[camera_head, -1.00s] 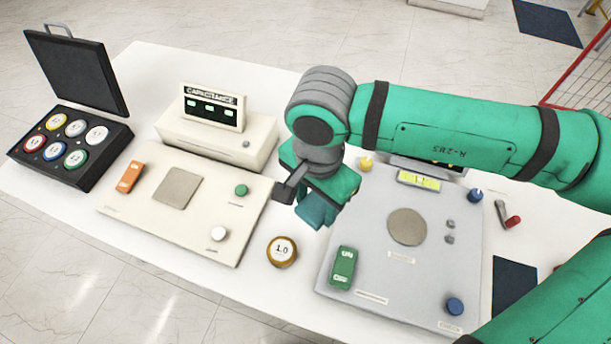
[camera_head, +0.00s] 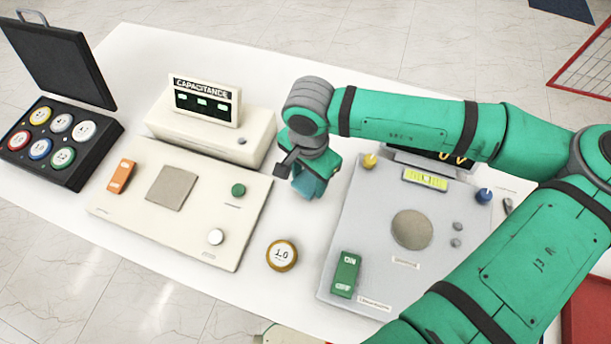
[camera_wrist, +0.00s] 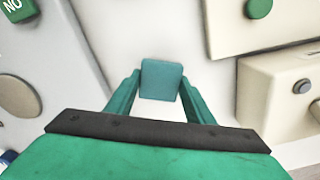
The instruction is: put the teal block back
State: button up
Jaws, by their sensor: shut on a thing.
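The teal block (camera_wrist: 160,80) is between the two fingers of my gripper (camera_wrist: 160,100) in the wrist view. My gripper is shut on it. In the head view my gripper (camera_head: 308,190) points down over the white table between the two instrument panels, and the block (camera_head: 307,184) shows at its lower end. I cannot tell whether the block touches the table or hangs just above it. Part of the block is hidden by the fingers.
A cream capacitance panel (camera_head: 120,215) stands left of my gripper, its display box (camera_head: 210,140) behind. A grey panel (camera_head: 375,270) lies to the right. A gold-rimmed 1.0 disc (camera_head: 282,254) rests on the table in front. An open black case (camera_head: 85,165) with discs stands far left.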

aim_at(307, 183)
jog(key=shift+f, duration=0.45)
jog(key=shift+s+a+f, duration=0.1)
jog(key=shift+s+a, duration=0.1)
jog(key=shift+s, duration=0.1)
jog(key=shift+f, duration=0.15)
jog(key=o, duration=1)
jog(key=shift+d, duration=0.1)
notch_tip(307, 183, up, 12)
jog(key=shift+r, duration=0.15)
